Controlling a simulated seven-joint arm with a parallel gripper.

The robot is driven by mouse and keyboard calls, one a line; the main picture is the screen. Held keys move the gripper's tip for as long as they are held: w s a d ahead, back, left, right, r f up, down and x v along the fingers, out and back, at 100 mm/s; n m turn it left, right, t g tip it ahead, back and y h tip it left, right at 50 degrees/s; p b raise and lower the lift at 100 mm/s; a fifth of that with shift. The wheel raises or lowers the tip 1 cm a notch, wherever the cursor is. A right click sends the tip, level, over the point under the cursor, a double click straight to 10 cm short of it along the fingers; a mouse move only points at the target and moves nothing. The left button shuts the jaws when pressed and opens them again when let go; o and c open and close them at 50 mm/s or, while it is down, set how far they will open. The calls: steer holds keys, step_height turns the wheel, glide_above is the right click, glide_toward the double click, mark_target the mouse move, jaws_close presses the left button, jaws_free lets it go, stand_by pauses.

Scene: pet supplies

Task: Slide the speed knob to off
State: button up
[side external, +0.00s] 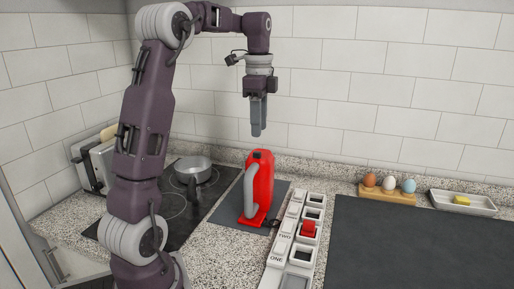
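A long white panel (273,267) lies on the counter with a row of square dark-framed cells and labels; "ONE" and "TWO" are legible. A red block (308,229) sits at a cell beside "TWO"; it may be the speed knob, but I cannot be sure. A red appliance with a grey handle, like a hand mixer (262,180), stands upright on a dark mat (227,210) left of the panel. No knob is clear on it. My gripper (258,133) points down in the air above the mixer, apart from everything. Its fingers overlap in this view, so their gap is unclear.
A cooktop (165,215) with a grey pan (193,171) and a toaster (97,165) are at left. Eggs in a wooden holder (388,198) and a white dish (463,209) with a yellow piece are at back right. A large dark mat (420,245) at right is bare.

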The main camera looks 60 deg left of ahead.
mark_target(257, 152)
steer(key=f, duration=0.2)
steer(key=a+f, duration=0.1)
steer(key=f, duration=0.4)
steer(key=shift+w+a+f, duration=0.1)
steer(key=shift+a+f, duration=0.25)
jaws_close()
stand_by(1.0)
